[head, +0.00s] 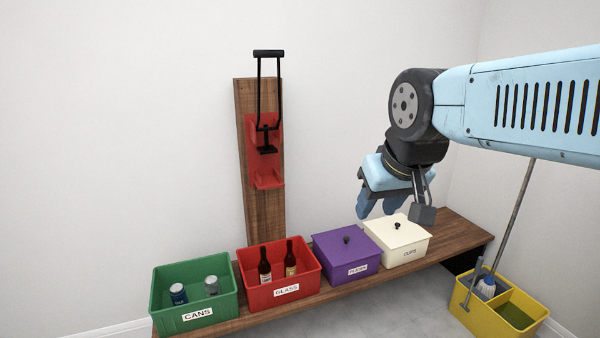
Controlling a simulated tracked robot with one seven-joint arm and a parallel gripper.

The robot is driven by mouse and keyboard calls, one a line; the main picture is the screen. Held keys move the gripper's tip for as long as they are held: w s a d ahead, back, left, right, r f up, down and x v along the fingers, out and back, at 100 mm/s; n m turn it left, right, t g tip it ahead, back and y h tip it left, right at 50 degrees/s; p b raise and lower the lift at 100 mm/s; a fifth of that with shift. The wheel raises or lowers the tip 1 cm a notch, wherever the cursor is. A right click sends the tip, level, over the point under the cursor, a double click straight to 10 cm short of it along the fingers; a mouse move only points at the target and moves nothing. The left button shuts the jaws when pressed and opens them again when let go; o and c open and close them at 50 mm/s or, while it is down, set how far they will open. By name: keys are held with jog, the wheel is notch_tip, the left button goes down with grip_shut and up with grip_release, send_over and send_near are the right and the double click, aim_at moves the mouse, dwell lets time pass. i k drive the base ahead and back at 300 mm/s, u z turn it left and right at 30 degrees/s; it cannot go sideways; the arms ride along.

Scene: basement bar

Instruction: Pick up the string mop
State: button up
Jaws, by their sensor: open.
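The string mop stands tilted in a yellow bucket (475,318) on the floor at the far right. Its long grey handle (515,215) leans up to the right, and its upper end is hidden behind my arm. A pale and blue part (487,287) shows at the handle's foot, inside the bucket; the strands cannot be made out. My gripper (380,207) is open and empty, pointing down in front of the wall near the cream bin. It is well to the left of the mop and apart from it.
A low wooden bench (450,238) carries a green bin (195,310) with cans, a red bin (279,292) with bottles, a lidded purple bin (345,258) and a lidded cream bin (398,240). A wooden board (265,210) with a black-handled crusher (268,128) stands behind.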

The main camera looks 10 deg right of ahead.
aim_at(486, 286)
jog(key=z, duration=0.3)
jog(key=i, duration=1)
jog(key=z, duration=1.15)
jog(key=i, duration=0.9)
jog(key=z, duration=0.5)
jog(key=k, duration=0.85)
jog(key=z, duration=0.25)
jog(key=i, duration=0.9)
jog(key=u, duration=0.1)
